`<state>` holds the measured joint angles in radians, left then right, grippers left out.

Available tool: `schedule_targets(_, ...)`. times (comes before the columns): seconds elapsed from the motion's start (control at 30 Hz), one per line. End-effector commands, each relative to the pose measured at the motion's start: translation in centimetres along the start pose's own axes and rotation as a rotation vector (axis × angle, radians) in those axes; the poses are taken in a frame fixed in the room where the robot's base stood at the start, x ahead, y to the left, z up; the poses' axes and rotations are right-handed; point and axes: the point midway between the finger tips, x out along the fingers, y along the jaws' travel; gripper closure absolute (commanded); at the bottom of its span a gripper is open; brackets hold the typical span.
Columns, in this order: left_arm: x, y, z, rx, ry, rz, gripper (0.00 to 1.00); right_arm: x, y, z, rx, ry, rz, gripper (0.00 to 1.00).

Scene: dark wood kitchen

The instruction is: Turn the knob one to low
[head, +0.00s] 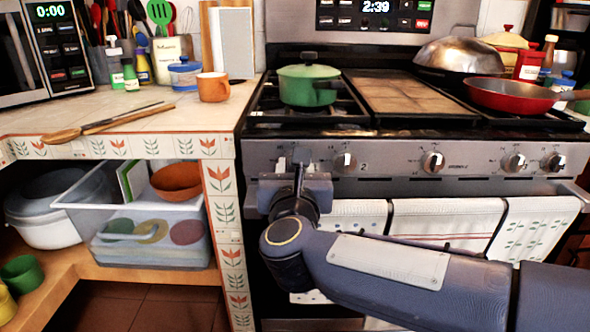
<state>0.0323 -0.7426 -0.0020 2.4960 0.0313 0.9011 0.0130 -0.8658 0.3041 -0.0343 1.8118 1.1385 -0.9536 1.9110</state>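The stove's steel front panel (390,158) carries a row of knobs. The leftmost knob, knob one (301,155), is mostly hidden behind my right gripper, so its setting cannot be read. My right gripper (299,170) is at that knob, its arm coming in from the right across the oven front. Its fingers are too small and covered to show whether they grip the knob. The second knob (345,162) is just to the right and clear of the gripper. My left gripper is not in view.
More knobs, including a middle one (433,161), continue rightward. A green pot (307,84) stands on the left burner; a red pan (510,95) is at the right. Towels (445,218) hang on the oven front. A tiled counter (60,122) adjoins the stove at left.

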Motion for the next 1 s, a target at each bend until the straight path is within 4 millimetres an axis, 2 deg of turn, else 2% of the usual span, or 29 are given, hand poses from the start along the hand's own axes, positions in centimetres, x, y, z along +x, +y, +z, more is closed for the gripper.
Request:
schedule_targets(0.13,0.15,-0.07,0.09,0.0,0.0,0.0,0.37,0.99,0.0,-0.05,-0.002,0.0,0.0,0.68)
schedule_targets(0.37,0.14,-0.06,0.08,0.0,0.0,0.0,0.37,1.1,-0.02,0.0,-0.002,-0.001,0.001,0.68)
schedule_targets(0.43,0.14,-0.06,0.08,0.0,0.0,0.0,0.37,1.09,-0.02,0.0,-0.002,-0.001,0.001,0.73)
schedule_targets(0.63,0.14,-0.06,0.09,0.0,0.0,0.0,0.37,1.08,-0.02,0.0,-0.002,0.0,0.001,1.0)
schedule_targets(1.0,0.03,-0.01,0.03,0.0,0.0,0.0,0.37,1.07,0.02,0.02,-0.027,0.0,0.001,1.0)
